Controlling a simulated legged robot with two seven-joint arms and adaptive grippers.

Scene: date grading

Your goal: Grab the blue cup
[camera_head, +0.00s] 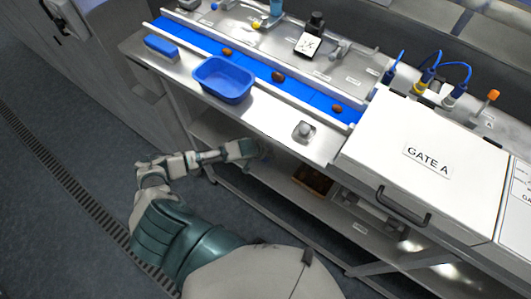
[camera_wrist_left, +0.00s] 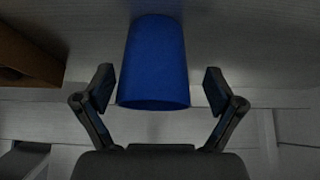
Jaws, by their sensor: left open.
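The blue cup (camera_wrist_left: 152,60) shows in the left wrist view, ahead of the palm and between the two fingers. My left gripper (camera_wrist_left: 160,88) is open, with a gap between each fingertip and the cup's sides. In the head view my left arm reaches under the steel counter, and the gripper (camera_head: 262,149) is mostly hidden at the counter's front edge. I cannot make out the cup in the head view. My right gripper is not in view.
A blue tub (camera_head: 224,80) and a blue block (camera_head: 161,47) stand on the counter (camera_head: 262,118). Dates lie on the blue conveyor belt (camera_head: 252,67). A brown box (camera_head: 312,179) sits on the lower shelf, and a brown object (camera_wrist_left: 28,52) shows left of the cup.

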